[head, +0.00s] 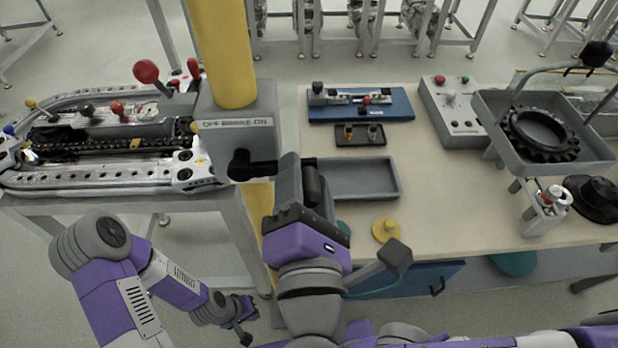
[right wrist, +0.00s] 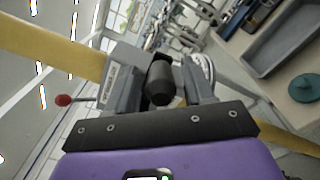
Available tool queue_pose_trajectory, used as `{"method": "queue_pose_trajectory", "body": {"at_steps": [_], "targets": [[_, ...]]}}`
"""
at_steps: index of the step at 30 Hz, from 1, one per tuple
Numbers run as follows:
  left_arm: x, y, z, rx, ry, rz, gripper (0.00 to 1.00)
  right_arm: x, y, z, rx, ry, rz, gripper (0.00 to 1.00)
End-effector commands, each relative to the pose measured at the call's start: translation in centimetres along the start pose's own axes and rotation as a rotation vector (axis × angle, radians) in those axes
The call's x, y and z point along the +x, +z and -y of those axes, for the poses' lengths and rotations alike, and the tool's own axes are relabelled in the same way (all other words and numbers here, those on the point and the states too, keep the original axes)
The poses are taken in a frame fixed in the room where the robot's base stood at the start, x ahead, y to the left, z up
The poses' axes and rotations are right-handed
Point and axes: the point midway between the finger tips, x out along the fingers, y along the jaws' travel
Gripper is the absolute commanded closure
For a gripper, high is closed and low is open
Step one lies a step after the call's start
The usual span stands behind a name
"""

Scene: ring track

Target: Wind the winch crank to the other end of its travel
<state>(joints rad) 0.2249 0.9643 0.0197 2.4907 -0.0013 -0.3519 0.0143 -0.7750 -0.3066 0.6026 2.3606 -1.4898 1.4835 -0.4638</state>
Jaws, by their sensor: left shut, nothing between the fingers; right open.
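The winch crank (head: 262,168) is black and comes out of the front of a grey housing (head: 240,130) marked OFF BRAKE ON, on a yellow post. Its arm points right in the head view. My right gripper (head: 302,175) is open at the crank's outer end. In the right wrist view the black crank grip (right wrist: 160,80) lies between the two open fingers; I cannot tell whether they touch it. My left gripper (head: 240,318) is shut and empty, low at the lower left, well away from the crank.
A red-knobbed lever (head: 146,72) stands left of the housing, beside a track table (head: 90,190). The workbench (head: 440,215) on the right holds a grey tray (head: 365,180), a yellow knobbed disc (head: 386,230) and a bin with a black ring gear (head: 540,133).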

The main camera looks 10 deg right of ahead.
Motion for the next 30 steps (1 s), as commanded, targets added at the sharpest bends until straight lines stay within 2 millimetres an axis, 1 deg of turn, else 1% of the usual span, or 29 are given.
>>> {"method": "queue_pose_trajectory", "body": {"at_steps": [5,8,15,18,21,25,30], "targets": [[-0.1,0.0,-0.1,0.0,0.0,0.0,1.0,0.0,0.3,-0.3,0.006,0.002,0.004,0.48],[-0.6,0.0,-0.2,0.0,0.0,0.0,1.0,0.0,0.9,-1.1,0.007,0.002,0.005,0.48],[-2.8,0.1,-1.1,0.0,0.0,0.0,1.0,-0.1,3.9,-5.0,0.01,0.004,0.004,0.48],[-3.5,0.2,-1.3,0.0,0.0,0.0,1.0,-0.1,4.9,-6.4,0.008,0.004,0.004,0.48],[-4.0,0.2,-1.5,0.0,0.0,0.0,1.0,-0.1,5.7,-7.4,0.006,0.002,0.003,0.48],[-4.2,0.2,-1.6,0.0,0.0,0.0,1.0,-0.1,6.1,-8.0,0.003,0.001,0.002,0.48],[-4.2,0.2,-1.6,0.0,0.0,0.0,1.0,-0.1,6.1,-8.1,0.002,0.001,0.001,0.48]]}}
